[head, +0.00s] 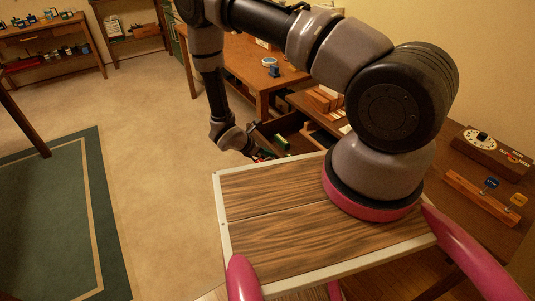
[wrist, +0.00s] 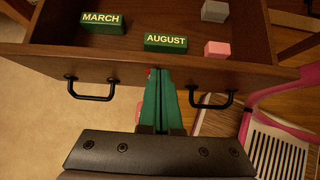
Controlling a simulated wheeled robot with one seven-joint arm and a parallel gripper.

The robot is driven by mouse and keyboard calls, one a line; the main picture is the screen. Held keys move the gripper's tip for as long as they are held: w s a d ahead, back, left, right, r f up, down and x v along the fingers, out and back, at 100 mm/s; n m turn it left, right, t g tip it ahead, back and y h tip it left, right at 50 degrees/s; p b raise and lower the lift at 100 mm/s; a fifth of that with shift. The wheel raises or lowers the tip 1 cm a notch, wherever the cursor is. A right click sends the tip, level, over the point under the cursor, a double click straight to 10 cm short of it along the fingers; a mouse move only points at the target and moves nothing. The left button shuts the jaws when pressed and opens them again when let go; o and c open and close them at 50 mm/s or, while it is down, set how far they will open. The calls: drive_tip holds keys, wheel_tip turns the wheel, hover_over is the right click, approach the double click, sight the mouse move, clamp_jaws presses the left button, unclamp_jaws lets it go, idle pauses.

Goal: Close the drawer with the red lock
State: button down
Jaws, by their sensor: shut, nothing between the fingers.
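A wooden drawer stands pulled out, and its front panel (wrist: 52,62) with two black handles (wrist: 90,93) fills the upper wrist view. In the head view the open drawer (head: 303,142) is beyond my base, partly hidden by my arm. My gripper (wrist: 158,74) is shut and empty. Its green fingers point at the drawer front between the two handles, at or very near the panel; contact cannot be told. A small red spot (wrist: 149,73) shows beside the fingertips, mostly hidden; it may be the red lock. In the head view my gripper is mostly hidden.
Inside the drawer lie green blocks marked MARCH (wrist: 102,22) and AUGUST (wrist: 165,42), a pink block (wrist: 217,48) and a grey block (wrist: 215,11). A desk (head: 480,180) is at right. A wooden table (head: 250,63) stands behind.

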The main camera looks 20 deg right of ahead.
drive_tip(key=w+d, duration=0.3)
drive_tip(key=d, duration=0.8)
drive_tip(key=w+d, duration=0.4)
drive_tip(key=d, duration=0.8)
drive_tip(key=shift+w+d, duration=0.15)
drive_tip(key=shift+w, duration=0.1)
